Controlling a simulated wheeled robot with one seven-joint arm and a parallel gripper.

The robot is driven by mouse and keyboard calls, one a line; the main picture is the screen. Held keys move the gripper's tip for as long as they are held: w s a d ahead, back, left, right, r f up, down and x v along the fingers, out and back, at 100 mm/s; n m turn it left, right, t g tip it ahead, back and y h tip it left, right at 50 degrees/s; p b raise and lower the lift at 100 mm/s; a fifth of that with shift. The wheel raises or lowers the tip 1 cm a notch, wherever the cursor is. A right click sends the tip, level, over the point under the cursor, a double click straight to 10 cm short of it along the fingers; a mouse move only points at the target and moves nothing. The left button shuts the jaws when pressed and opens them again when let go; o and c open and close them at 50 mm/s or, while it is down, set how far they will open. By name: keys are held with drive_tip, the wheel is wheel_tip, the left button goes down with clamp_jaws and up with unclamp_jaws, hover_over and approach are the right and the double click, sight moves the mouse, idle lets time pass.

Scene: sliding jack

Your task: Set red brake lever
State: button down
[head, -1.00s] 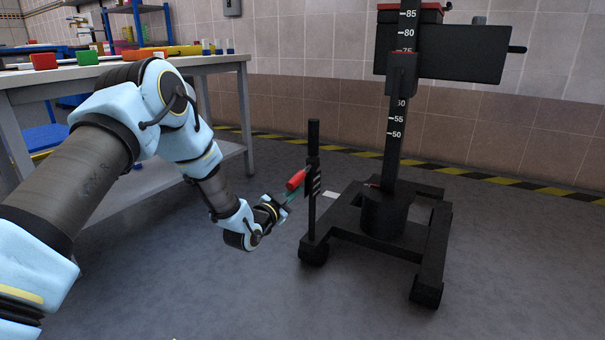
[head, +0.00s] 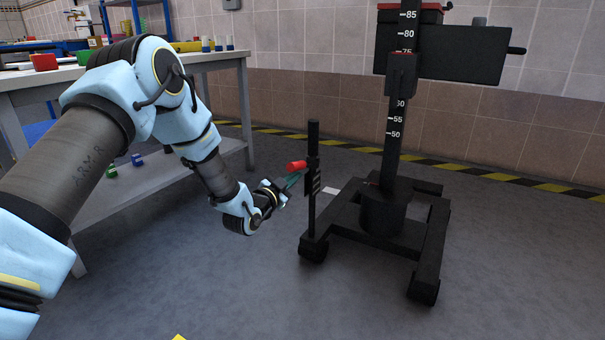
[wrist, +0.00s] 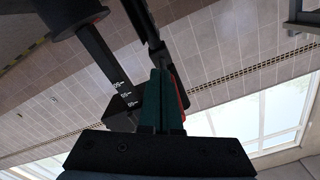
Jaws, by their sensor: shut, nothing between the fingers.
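The red brake lever (head: 296,165) sticks out to the left from the short black post (head: 313,190) of the jack, and lies close to level. My gripper (head: 292,181) is just below the lever, with its green fingers shut and pointing up toward it. In the wrist view, the shut fingers (wrist: 161,100) stand side by side, and a strip of the red lever (wrist: 180,92) shows just right of them. Whether the fingertips touch the lever cannot be told. The jack's tall scaled column (head: 393,130) stands behind, to the right.
The jack's black wheeled base (head: 428,245) spreads over the grey floor. A workbench (head: 225,57) with coloured items stands at the left, behind my arm. A black and yellow floor stripe (head: 470,168) runs along the tiled wall.

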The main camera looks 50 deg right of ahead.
drive_tip(key=shift+r, duration=0.55)
drive_tip(key=s+a+f, duration=0.2)
drive_tip(key=a+f, duration=0.1)
drive_tip(key=a, duration=0.4)
drive_tip(key=shift+a, duration=0.4)
drive_tip(key=shift+f, duration=0.1)
idle(0.6)
